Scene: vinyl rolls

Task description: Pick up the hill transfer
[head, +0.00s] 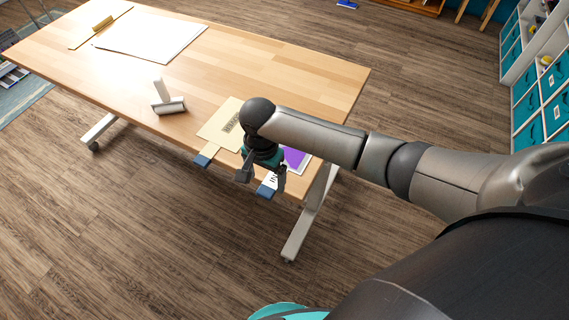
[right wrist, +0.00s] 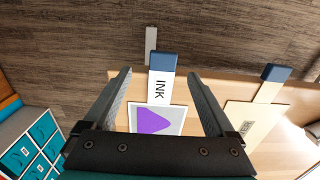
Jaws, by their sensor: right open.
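A white-bordered sheet with a purple triangle, perhaps the hill transfer (right wrist: 150,120), lies at the table's front edge. It also shows in the head view (head: 297,158), partly hidden by my right arm. Its white tab, marked INK (right wrist: 160,88), has a blue end (right wrist: 163,62) that juts past the edge. My right gripper (head: 262,179) is open, its fingers on either side of the tab in the right wrist view, with gaps on both sides. It holds nothing. My left gripper is not in view.
A tan card (head: 219,128) with dark print and a blue-ended tab lies left of the sheet. Shelves with teal bins (head: 527,107) stand right.

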